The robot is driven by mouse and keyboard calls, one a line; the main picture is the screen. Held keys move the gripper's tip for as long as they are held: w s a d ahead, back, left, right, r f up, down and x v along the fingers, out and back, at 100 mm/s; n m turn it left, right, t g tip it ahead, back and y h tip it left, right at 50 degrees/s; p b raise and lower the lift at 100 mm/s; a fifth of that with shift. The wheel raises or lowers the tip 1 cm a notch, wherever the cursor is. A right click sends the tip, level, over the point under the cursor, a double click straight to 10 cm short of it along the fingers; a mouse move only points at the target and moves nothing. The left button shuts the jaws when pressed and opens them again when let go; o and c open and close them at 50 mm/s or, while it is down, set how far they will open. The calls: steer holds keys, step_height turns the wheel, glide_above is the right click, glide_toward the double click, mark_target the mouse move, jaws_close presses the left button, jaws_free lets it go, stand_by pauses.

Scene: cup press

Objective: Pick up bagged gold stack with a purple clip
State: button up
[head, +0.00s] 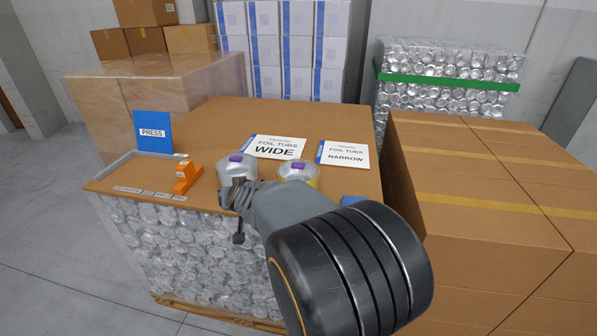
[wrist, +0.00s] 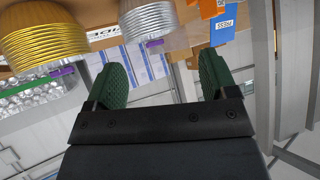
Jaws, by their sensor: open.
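The bagged gold stack (head: 312,181) stands on the brown table top with a purple clip (head: 298,166) on top. My arm hides its lower front in the head view. In the wrist view, which is upside down, the ribbed gold stack (wrist: 45,35) is at upper left, with its purple clip (wrist: 63,71) below it. A bagged silver stack (head: 232,171) with a purple clip stands to its left. It shows at the top of the wrist view (wrist: 148,22). My gripper (wrist: 162,80) is open, its green-padded fingers apart and empty, beyond the gold stack's side in that view.
An orange block (head: 186,178) and a blue PRESS sign (head: 153,132) stand at the table's left. WIDE (head: 275,147) and NARROW (head: 343,154) cards lie behind the stacks. Large cartons (head: 470,190) stand on the right. The table's back is clear.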

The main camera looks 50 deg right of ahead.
steer(key=d+r+m+g+h+p, duration=0.1)
steer(key=d+m+h, duration=0.1)
steer(key=d, duration=0.3)
steer(key=d+r+m+h+p, duration=0.1)
steer(key=d+h, duration=0.2)
steer(key=d, duration=0.2)
steer(key=m+g+h, duration=0.2)
steer(key=m, duration=0.1)
glide_toward(298, 161)
steer(key=shift+h, duration=0.3)
steer(key=x, duration=0.6)
steer(key=shift+w+a+f, duration=0.15)
steer(key=shift+w+f, duration=0.15)
steer(key=shift+p+x, duration=0.5)
steer(key=shift+x, duration=2.55)
steer(key=shift+s, duration=0.2)
steer(key=shift+c, duration=0.4)
steer(key=c, duration=1.2)
